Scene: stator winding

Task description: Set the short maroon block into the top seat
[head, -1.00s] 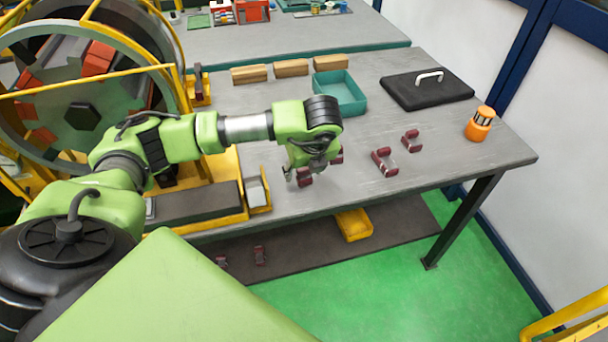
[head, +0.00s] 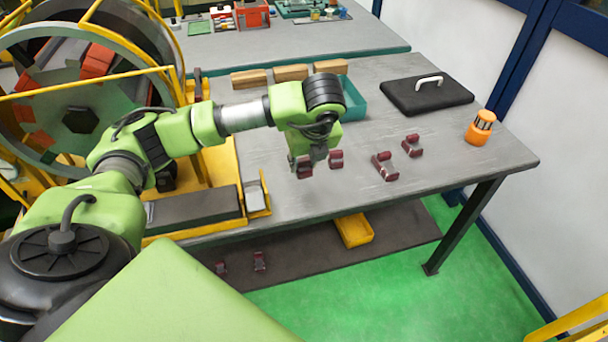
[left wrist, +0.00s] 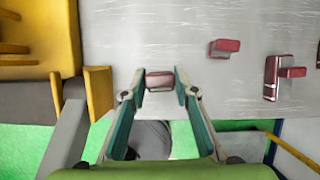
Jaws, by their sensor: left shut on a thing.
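My left gripper (head: 304,160) is shut on a maroon block (head: 305,171), above the near side of the grey table. In the left wrist view the same block (left wrist: 159,80) sits between the two fingertips (left wrist: 160,73). A second maroon block (head: 336,158) lies just right of the gripper, and it shows in the left wrist view (left wrist: 224,47). Two more maroon pieces (head: 385,167) (head: 411,146) lie farther right. The round stator frame (head: 150,80) stands at the left, with orange-red blocks (head: 97,60) in it. I cannot tell which place is its top seat. My right gripper is not in view.
A teal bin (head: 354,100), wooden blocks (head: 291,73), a black lidded case (head: 427,92) and an orange lamp (head: 480,128) stand on the table (head: 450,150). Yellow bars (head: 95,85) cross before the stator. A yellow tray (head: 353,230) is on the lower shelf.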

